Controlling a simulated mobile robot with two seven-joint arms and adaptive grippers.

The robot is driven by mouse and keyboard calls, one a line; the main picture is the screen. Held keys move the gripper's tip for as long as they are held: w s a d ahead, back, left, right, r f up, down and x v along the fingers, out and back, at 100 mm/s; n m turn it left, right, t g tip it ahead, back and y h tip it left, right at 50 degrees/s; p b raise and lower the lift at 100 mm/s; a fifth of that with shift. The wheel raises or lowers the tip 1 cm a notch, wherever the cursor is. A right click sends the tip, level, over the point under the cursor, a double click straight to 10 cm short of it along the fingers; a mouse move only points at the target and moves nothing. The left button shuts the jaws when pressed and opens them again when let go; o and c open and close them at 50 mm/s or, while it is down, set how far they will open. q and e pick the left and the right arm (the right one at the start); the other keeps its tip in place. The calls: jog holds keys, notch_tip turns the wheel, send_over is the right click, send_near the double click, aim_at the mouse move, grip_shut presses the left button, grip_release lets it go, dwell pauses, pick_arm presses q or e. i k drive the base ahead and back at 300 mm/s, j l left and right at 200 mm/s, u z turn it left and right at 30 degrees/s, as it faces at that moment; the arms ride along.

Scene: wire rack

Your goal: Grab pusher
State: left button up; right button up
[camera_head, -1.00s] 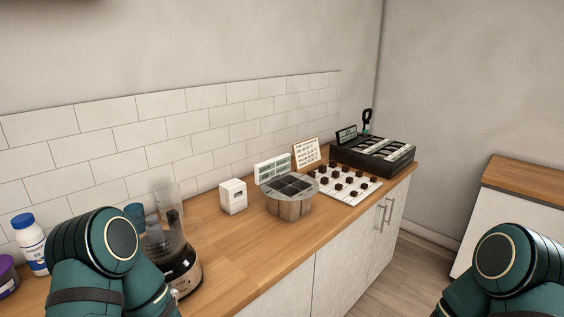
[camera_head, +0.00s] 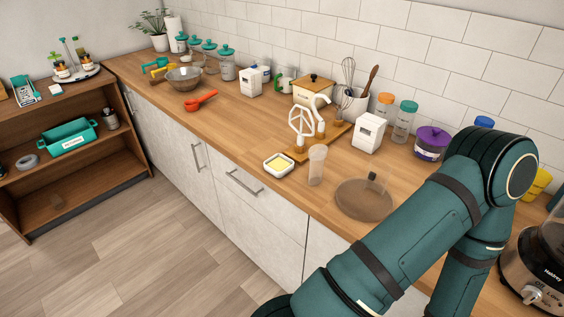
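A small translucent upright cylinder (camera_head: 317,165), which looks like the pusher, stands on the wooden counter near its front edge. A round brownish translucent lid (camera_head: 365,200) with a short tube on top lies to its right. The food processor base (camera_head: 545,270) is partly cut off at the lower right. Neither gripper is in view.
A white butter dish (camera_head: 278,165) and a board with white mixer attachments (camera_head: 305,125) sit just left of the cylinder. A white box (camera_head: 369,132) and a purple-lidded jar (camera_head: 432,143) stand behind. A wooden shelf (camera_head: 70,150) is at far left; the floor before the counter is clear.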

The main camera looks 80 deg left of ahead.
aim_at(317, 153)
jog(key=u, duration=2.35)
jog(key=i+j, duration=0.15)
jog(key=j, duration=0.15)
jog(key=i+j, duration=0.15)
jog(key=j, duration=0.15)
jog(key=z, duration=0.05)
